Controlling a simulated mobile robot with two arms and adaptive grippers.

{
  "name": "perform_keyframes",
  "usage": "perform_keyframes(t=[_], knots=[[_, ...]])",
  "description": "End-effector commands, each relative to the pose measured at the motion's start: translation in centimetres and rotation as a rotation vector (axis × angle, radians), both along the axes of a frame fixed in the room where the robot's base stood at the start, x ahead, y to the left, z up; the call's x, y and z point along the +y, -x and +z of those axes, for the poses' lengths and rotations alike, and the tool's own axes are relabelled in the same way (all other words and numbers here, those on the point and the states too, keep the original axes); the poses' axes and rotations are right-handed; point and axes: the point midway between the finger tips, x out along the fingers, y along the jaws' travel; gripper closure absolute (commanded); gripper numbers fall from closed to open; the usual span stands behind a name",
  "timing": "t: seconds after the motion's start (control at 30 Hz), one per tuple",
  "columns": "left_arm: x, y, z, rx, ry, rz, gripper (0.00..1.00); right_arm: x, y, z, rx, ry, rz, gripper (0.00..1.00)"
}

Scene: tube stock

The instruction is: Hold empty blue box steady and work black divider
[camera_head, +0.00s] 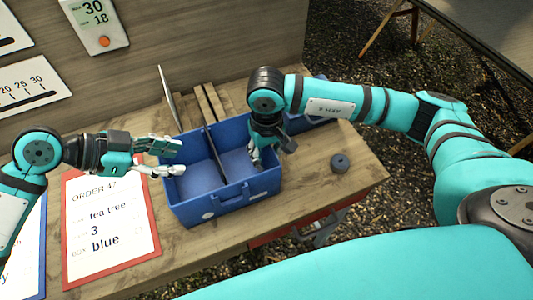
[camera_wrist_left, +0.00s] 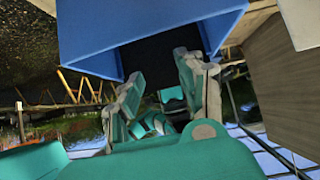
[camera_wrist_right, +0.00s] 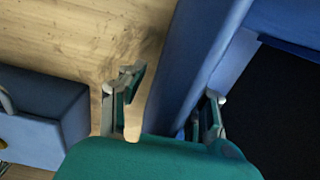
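The blue box (camera_head: 232,198) stands on the table, and the part of its inside that shows is empty. The black divider (camera_head: 213,152) stands in it, running from back to front. My left gripper (camera_head: 182,158) is over the box's left wall, fingers apart and empty. In the left wrist view the blue box (camera_wrist_left: 150,20) is above its open fingers (camera_wrist_left: 160,95), with a dark surface behind. My right gripper (camera_head: 268,155) is at the box's right wall. In the right wrist view its fingers (camera_wrist_right: 168,108) are spread, one on each side of that wall. Contact with it is unclear.
A second blue box (camera_head: 310,122) sits partly behind my right arm. A dark round object (camera_head: 340,162) lies right of the box. The order card (camera_head: 108,226) lies to its left.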

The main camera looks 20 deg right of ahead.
Motion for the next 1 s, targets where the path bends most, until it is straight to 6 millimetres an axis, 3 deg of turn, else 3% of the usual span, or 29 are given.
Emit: perform_keyframes(t=[0.13,0.37,0.63,0.7,0.77,1.0], knots=[[0.0,0.0,0.0,0.0,0.0,0.0,0.62,0.0,0.0,0.0,0.0,0.0,0.0,0.71],[0.0,0.0,0.0,0.0,0.0,0.0,0.62,0.0,0.0,0.0,0.0,0.0,0.0,1.0],[0.0,0.0,0.0,0.0,0.0,0.0,0.62,0.0,0.0,0.0,0.0,0.0,0.0,1.0],[-0.1,0.0,0.0,-0.002,-0.001,-0.003,0.69,0.0,0.0,0.0,0.0,0.0,0.0,1.0],[-0.3,-0.1,0.1,-0.011,-0.006,-0.017,0.69,0.0,0.0,0.0,0.0,0.0,0.0,1.0],[-3.9,-1.6,1.6,-0.158,-0.126,-0.268,0.69,0.0,0.0,0.1,0.0,0.0,0.0,1.0]])
